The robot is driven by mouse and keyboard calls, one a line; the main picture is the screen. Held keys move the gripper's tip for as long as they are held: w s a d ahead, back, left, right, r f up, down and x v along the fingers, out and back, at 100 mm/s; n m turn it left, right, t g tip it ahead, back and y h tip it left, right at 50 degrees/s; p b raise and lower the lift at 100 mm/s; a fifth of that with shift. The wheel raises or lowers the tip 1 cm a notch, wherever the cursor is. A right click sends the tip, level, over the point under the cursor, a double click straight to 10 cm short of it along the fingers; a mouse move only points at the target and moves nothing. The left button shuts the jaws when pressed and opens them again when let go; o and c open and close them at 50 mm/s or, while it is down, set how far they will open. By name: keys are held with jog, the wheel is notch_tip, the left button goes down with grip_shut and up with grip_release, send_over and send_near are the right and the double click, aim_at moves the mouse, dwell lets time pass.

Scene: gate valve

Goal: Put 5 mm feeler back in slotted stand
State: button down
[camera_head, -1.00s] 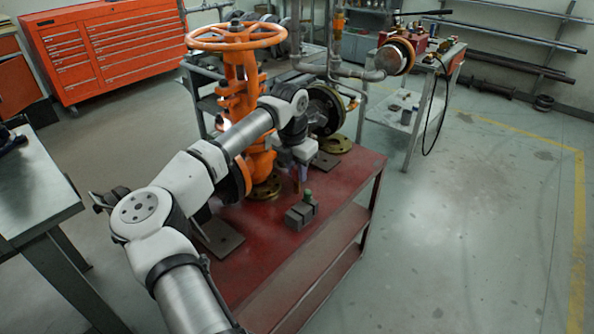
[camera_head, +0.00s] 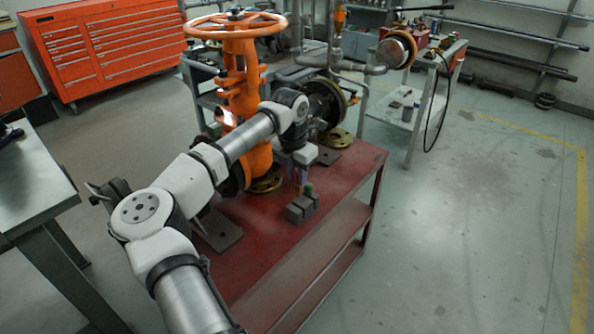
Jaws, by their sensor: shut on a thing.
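The slotted stand (camera_head: 296,214), a small dark grey block, sits on the red bench top. A piece with a green top (camera_head: 308,188) stands upright at its right side. My gripper (camera_head: 298,184) points down just above and behind the stand. It is shut on a thin piece that I take to be the 5 mm feeler. The feeler is too small and too hidden by the fingers to make out. I cannot tell whether it touches the stand or is in a slot.
The red bench (camera_head: 262,245) is clear in front of the stand. A grey plate (camera_head: 218,232) lies to the left.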

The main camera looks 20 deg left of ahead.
aim_at(296, 191)
jog(key=shift+f+b, duration=0.35)
jog(key=shift+f, duration=0.65)
jog(key=shift+f+b, duration=1.8)
jog(key=shift+f, duration=1.05)
dwell(0.4)
jog(key=c, duration=1.1)
grip_release()
jog(key=shift+c, duration=0.2)
jog(key=shift+r, duration=0.1)
jog(key=r, duration=0.4)
jog(key=s+r, duration=0.1)
jog(key=r, duration=0.8)
jog(key=shift+s+a+r+b, duration=0.25)
jog(key=shift+a+b, duration=0.05)
jog(key=shift+b, duration=0.05)
